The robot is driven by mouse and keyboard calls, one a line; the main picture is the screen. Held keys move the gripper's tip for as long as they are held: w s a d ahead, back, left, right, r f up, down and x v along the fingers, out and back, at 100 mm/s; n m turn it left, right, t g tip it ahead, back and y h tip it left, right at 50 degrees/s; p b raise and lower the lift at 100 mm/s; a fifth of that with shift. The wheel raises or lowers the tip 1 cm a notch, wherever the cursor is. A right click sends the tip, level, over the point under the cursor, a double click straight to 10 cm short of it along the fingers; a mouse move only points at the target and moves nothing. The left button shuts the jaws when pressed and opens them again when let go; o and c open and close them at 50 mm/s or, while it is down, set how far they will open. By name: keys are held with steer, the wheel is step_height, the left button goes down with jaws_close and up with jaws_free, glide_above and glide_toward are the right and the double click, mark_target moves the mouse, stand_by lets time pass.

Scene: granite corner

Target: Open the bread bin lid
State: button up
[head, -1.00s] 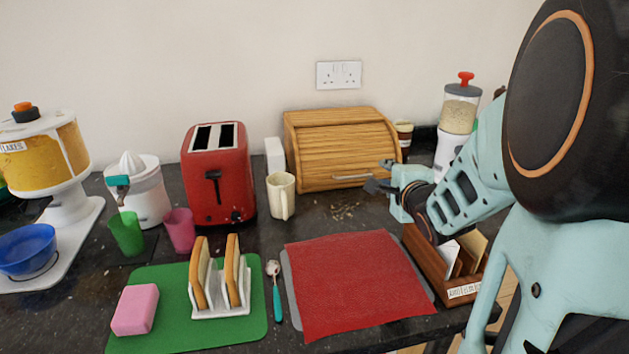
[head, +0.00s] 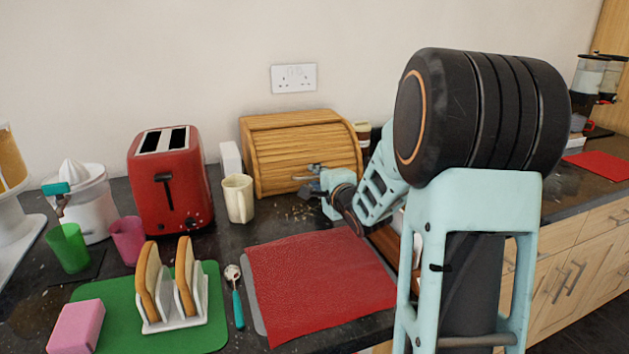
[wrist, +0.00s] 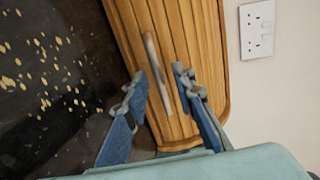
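The wooden bread bin (head: 290,140) stands against the back wall with its slatted roll lid down. Its metal handle lies low on the lid front and is partly hidden by my gripper (head: 308,178) in the head view. In the wrist view my gripper (wrist: 161,82) is open, its two blue-grey fingers apart. The handle (wrist: 158,72) shows between the fingertips, with a gap on both sides. Whether the fingertips reach past the handle is hard to tell. The lid slats (wrist: 190,50) fill the view behind them.
A cream mug (head: 238,198) and red toaster (head: 170,185) stand left of the bin. Crumbs (head: 300,212) lie on the dark counter before it. A red cloth (head: 320,285) lies in front. A jar (head: 362,130) stands right of the bin, close to my arm.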

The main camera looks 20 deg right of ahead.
steer(key=shift+w+f, duration=0.15)
steer(key=shift+w, duration=0.4)
jaws_close()
